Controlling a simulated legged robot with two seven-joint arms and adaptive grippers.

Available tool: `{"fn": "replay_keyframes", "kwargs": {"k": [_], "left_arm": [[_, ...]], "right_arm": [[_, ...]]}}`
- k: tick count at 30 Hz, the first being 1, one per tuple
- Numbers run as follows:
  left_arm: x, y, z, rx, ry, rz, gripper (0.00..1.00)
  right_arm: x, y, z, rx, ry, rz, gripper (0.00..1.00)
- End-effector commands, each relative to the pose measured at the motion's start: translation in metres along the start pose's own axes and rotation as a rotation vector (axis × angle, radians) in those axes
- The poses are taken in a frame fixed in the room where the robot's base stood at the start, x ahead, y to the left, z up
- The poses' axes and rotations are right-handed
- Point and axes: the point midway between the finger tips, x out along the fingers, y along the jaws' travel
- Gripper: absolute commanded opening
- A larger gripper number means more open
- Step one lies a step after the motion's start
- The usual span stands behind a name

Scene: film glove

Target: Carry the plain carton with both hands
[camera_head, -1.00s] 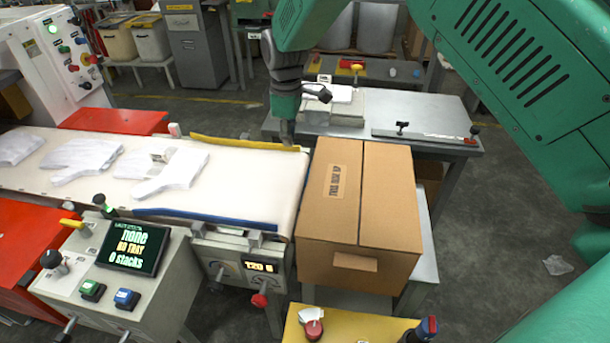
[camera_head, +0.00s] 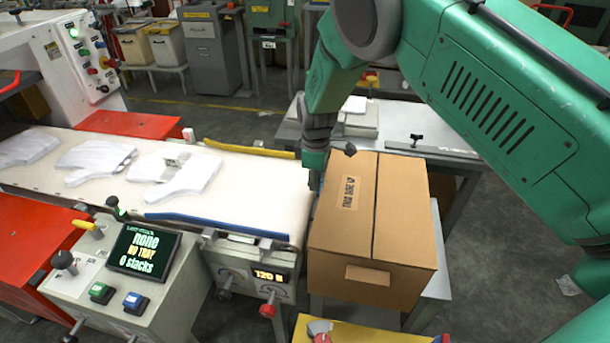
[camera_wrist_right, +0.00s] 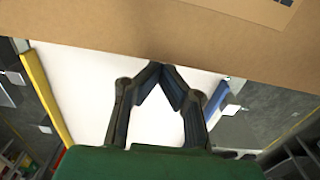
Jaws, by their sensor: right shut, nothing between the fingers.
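The plain carton (camera_head: 403,215) is a closed brown box with a printed label on top and a hand-hole flap on its front. It stands upright on a grey stand (camera_head: 437,262) at the end of the conveyor. My right gripper (camera_head: 315,182) is at the carton's far left edge, by the conveyor's end, its tips partly hidden. In the right wrist view my right gripper (camera_wrist_right: 160,68) is shut and empty, its fingertips meeting close to the carton wall (camera_wrist_right: 130,28). I cannot tell if they touch it. My left gripper is not in view.
The white conveyor (camera_head: 255,190) carries several white gloves (camera_head: 185,176). A control panel (camera_head: 125,270) stands at front left, a yellow panel (camera_head: 375,332) in front of the carton. A grey table (camera_head: 455,148) is behind. Open floor lies to the right.

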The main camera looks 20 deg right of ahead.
Motion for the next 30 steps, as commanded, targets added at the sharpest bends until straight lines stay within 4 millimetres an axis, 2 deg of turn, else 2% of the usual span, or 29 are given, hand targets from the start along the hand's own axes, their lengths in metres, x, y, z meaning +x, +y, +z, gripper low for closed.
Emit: {"fn": "replay_keyframes", "kwargs": {"k": [13, 22, 30], "left_arm": [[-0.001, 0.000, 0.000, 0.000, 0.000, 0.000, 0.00], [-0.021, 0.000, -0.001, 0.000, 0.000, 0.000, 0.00], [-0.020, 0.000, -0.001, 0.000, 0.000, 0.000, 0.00]], "right_arm": [[0.001, 0.001, 0.007, 0.000, 0.001, -0.002, 0.00], [-0.002, 0.001, 0.049, 0.004, 0.001, -0.003, 0.00], [0.001, 0.001, 0.053, 0.000, 0.000, -0.001, 0.00]]}}
